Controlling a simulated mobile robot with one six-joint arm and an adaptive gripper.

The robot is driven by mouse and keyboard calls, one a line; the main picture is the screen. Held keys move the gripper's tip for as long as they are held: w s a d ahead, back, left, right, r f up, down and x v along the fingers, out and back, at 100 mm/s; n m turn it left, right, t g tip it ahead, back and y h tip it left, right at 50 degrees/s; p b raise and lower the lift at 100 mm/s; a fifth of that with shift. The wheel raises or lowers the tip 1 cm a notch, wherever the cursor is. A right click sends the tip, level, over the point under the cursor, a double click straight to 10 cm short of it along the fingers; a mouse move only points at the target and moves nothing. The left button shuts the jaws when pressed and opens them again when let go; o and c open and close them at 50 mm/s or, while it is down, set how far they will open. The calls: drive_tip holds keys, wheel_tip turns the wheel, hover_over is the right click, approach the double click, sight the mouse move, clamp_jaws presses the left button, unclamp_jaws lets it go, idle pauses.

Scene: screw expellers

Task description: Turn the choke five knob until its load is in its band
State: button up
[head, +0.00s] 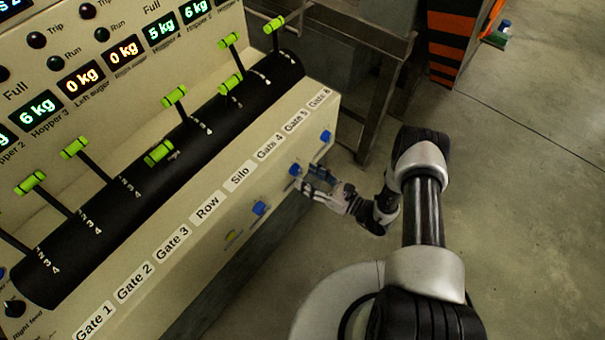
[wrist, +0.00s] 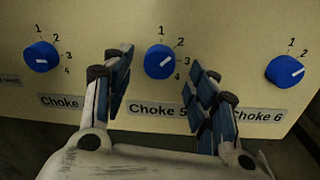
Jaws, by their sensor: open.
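The choke five knob (wrist: 160,62) is blue and round, with a short white mark that looks roughly level. Numbers 1, 2 and 3 show around it, and the "Choke 5" label (wrist: 157,109) is below. My gripper (wrist: 160,72) is open, with one finger on each side of the knob in the wrist view; contact cannot be told. In the head view, my gripper (head: 316,182) is at the panel's lower front beside the choke five knob (head: 295,169). No load readout clearly marked for choke five can be read.
The choke six knob (wrist: 286,71) is to the right and another blue knob (wrist: 41,57) to the left. Green-handled gate levers (head: 173,96) and kg displays (head: 122,50) are above on the panel. Floor (head: 530,190) to the right is clear.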

sight(295, 170)
drive_tip(key=shift+x, duration=1.45)
drive_tip(key=shift+c, duration=0.2)
drive_tip(key=c, duration=1)
